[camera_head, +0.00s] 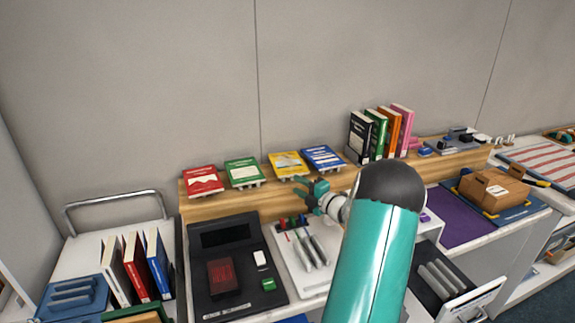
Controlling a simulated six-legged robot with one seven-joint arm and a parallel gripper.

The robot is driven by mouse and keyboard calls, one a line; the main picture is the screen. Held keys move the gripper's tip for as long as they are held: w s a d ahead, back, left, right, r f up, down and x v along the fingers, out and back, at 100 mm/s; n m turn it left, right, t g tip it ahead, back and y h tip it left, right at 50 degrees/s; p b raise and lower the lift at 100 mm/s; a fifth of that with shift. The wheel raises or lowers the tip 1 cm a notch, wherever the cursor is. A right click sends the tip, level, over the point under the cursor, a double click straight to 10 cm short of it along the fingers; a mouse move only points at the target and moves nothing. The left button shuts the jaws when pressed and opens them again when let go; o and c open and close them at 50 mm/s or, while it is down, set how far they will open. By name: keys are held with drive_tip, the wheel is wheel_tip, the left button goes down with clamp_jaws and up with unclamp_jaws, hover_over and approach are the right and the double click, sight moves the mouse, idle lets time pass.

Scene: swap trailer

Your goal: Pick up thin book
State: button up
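Several thin books lie flat in a row on a raised wooden shelf, each on small pale supports. They are a red book (203,181), a green book (243,172), a yellow book (287,165) and a blue book (323,158). Thicker black, green, orange and pink books (386,132) stand upright to their right. My gripper (303,194) is small in the view, in front of and below the yellow and blue books. Its teal fingers look spread apart, with nothing visible between them.
Below the shelf are a black panel (235,262) and a white tray with pens (308,248). Upright books (138,266) stand in the lower left beside a metal rail (112,207). A cardboard box (493,190) is at right. My arm hides part of the worktop.

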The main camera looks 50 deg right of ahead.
sight(282, 177)
drive_tip(key=w, duration=0.3)
drive_tip(key=shift+w+d, duration=0.1)
drive_tip(key=w, duration=0.5)
drive_tip(key=shift+w+r, duration=0.1)
drive_tip(key=shift+c, duration=0.3)
clamp_jaws()
